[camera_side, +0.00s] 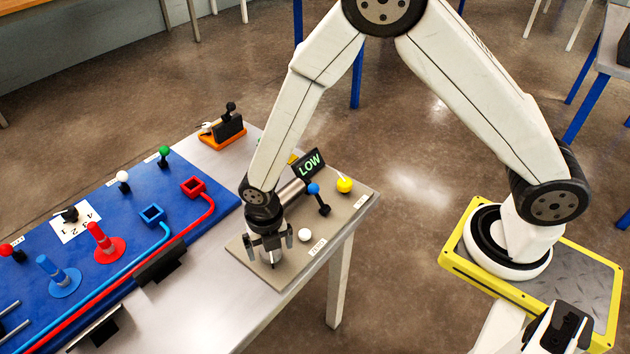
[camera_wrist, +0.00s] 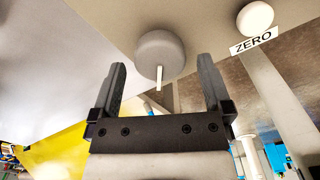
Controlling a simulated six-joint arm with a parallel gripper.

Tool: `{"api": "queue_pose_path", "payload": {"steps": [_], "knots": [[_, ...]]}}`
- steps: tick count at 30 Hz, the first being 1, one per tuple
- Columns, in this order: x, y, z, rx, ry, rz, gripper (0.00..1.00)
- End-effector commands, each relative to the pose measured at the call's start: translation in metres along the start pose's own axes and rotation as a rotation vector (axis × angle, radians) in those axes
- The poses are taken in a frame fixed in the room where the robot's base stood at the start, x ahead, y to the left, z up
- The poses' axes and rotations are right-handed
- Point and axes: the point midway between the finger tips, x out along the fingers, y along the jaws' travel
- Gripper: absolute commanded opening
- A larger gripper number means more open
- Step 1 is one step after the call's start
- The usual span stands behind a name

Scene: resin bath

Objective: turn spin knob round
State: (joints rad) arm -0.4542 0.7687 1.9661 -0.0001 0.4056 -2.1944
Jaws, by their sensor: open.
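The spin knob (camera_wrist: 160,50) is a round grey knob with a white pointer mark, on the beige panel (camera_side: 347,208). In the wrist view it lies between and just beyond the fingertips of my gripper (camera_wrist: 162,68). My gripper is open, with a finger on either side of the knob and visible gaps to it. In the side view my gripper (camera_side: 268,242) points down over the near left part of the panel and hides most of the knob there. I cannot tell the exact height of the fingertips over the panel.
A white button (camera_side: 305,235) labelled ZERO sits close to the right of my gripper. A display (camera_side: 310,163) reading LOW, a blue-tipped lever (camera_side: 313,188) and a yellow ball (camera_side: 344,185) stand behind. A blue board (camera_side: 110,225) with pegs and pipes lies left.

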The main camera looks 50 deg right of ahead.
Motion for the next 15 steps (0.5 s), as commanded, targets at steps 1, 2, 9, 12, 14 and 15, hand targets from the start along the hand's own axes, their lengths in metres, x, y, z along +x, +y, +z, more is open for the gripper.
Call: {"api": "queue_pose_path", "payload": {"steps": [1, 2, 9, 12, 14, 15], "knots": [[-0.003, 0.000, 0.000, 0.000, -0.001, 0.001, 1.00], [-0.005, 0.000, 0.000, 0.000, 0.000, 0.001, 1.00], [-0.029, 0.001, 0.000, 0.000, -0.002, 0.003, 1.00], [-0.041, 0.001, 0.000, 0.000, -0.001, 0.002, 1.00], [-0.048, 0.000, 0.000, 0.000, -0.002, 0.003, 1.00], [-0.052, 0.000, 0.000, 0.000, -0.002, 0.002, 1.00]]}}
